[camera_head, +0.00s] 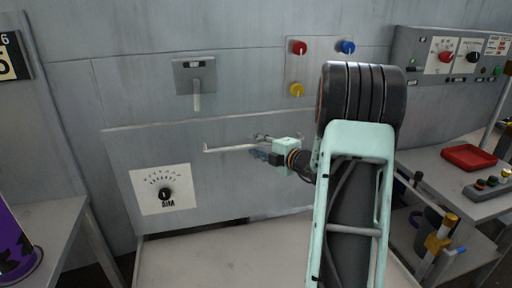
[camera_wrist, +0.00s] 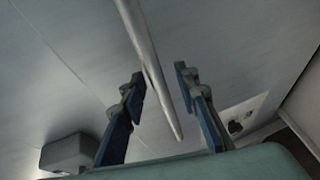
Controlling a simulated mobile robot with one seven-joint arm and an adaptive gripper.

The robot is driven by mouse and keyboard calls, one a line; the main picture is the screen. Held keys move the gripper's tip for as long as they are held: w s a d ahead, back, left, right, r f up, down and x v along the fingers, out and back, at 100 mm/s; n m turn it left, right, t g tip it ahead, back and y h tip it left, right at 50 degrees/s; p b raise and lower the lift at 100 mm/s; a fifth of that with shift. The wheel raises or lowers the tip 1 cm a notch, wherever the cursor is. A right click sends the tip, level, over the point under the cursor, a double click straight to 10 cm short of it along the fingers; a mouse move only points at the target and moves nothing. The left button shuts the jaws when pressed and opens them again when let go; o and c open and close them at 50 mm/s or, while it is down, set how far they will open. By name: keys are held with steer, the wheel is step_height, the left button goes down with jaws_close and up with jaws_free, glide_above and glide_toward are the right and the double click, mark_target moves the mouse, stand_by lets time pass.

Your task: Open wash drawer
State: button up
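The drawer front is a grey panel (camera_head: 222,190) in the wall, below a horizontal seam, and looks flush with it. Its handle is a thin pale horizontal bar (camera_head: 228,149). My gripper (camera_head: 262,148) is at the bar's right part, with its fingers towards the wall. In the wrist view the bar (camera_wrist: 150,65) runs between the two blue-padded fingers of my gripper (camera_wrist: 160,80). Gaps show on both sides, so the fingers are open and not clamped on it. My arm hides the panel's right part.
A dial plate (camera_head: 162,189) is on the panel's lower left. A lever (camera_head: 196,85) and red, blue and yellow knobs (camera_head: 299,65) are above. A pale flat surface (camera_head: 220,262) lies below. A bench with a red tray (camera_head: 468,157) stands right.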

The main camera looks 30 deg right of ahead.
jaws_close()
stand_by(0.3)
steer(key=shift+s, duration=0.1)
